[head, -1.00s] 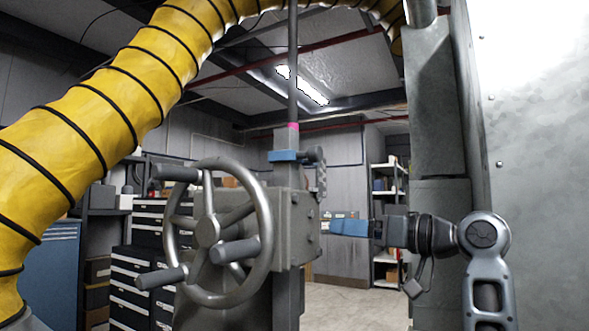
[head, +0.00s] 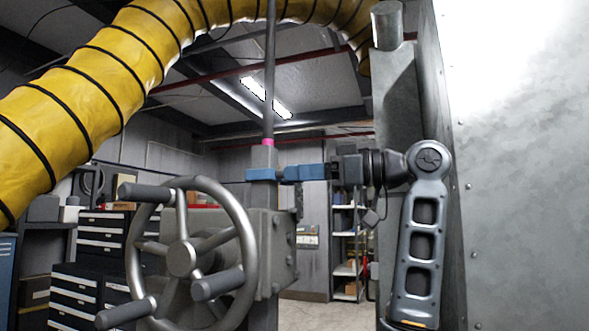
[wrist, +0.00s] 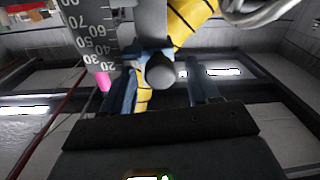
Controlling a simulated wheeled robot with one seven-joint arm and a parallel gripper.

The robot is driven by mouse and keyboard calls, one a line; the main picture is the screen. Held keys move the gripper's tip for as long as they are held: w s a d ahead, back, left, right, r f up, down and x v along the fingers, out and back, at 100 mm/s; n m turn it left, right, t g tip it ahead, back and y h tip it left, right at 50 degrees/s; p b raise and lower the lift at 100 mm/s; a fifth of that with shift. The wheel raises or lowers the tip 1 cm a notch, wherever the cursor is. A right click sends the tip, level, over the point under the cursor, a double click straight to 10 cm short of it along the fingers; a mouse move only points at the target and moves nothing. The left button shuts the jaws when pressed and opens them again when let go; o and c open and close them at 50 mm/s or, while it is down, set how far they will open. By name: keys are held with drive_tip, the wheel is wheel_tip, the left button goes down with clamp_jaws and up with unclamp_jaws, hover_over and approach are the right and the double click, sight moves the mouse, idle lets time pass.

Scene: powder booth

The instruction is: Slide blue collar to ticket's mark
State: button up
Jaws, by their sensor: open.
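The blue collar (head: 261,174) sits around the upright grey post, below a pink band (head: 267,142). A dark round knob (wrist: 161,73) sticks out from the collar. My gripper (head: 290,173) has come level with the collar from the right. Its blue fingers (wrist: 162,68) are apart, one on each side of the knob, and not visibly closed on it. I cannot make out the ticket or its mark.
A handwheel (head: 183,257) with several grips stands left of the post, on a grey gearbox (head: 279,250). A yellow duct (head: 95,90) arches overhead. A large grey panel (head: 525,180) fills the right side, close to my arm. Drawers and shelves stand behind.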

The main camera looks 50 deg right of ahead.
drive_tip(key=shift+x, duration=1.05)
clamp_jaws()
